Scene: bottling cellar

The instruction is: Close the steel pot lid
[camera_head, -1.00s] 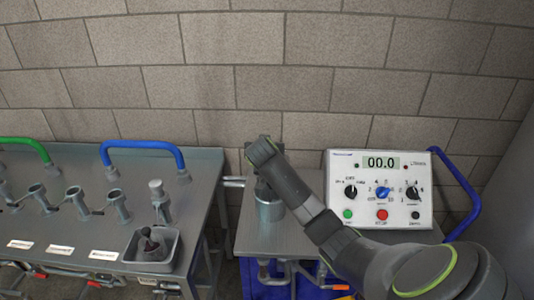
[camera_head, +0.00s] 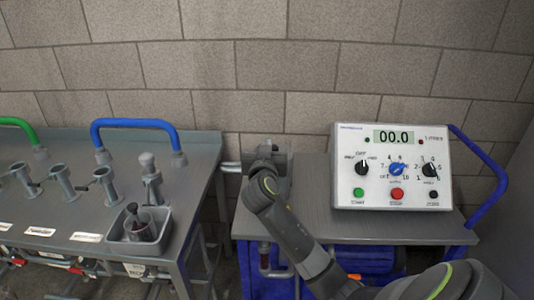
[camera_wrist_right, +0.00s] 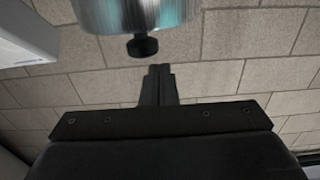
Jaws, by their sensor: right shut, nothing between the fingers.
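In the right wrist view a shiny steel body (camera_wrist_right: 135,12), which looks like part of the steel pot, fills the top edge. A black knob (camera_wrist_right: 142,46) sticks out from it. I cannot tell from this whether the lid is open or shut. My right gripper (camera_wrist_right: 160,71) is shut and empty, its tips just beside the knob with a small gap showing in the picture. In the head view my right gripper (camera_head: 266,160) is over the left end of the small table, and my wrist hides the pot there. My left gripper is not in view.
The small table (camera_head: 345,224) carries a white control box (camera_head: 393,165) reading 00.0, close right of my arm. A blue handle (camera_head: 478,175) is at its right. The left bench (camera_head: 95,190) holds several metal fittings and a grey tray (camera_head: 119,232). A block wall stands behind.

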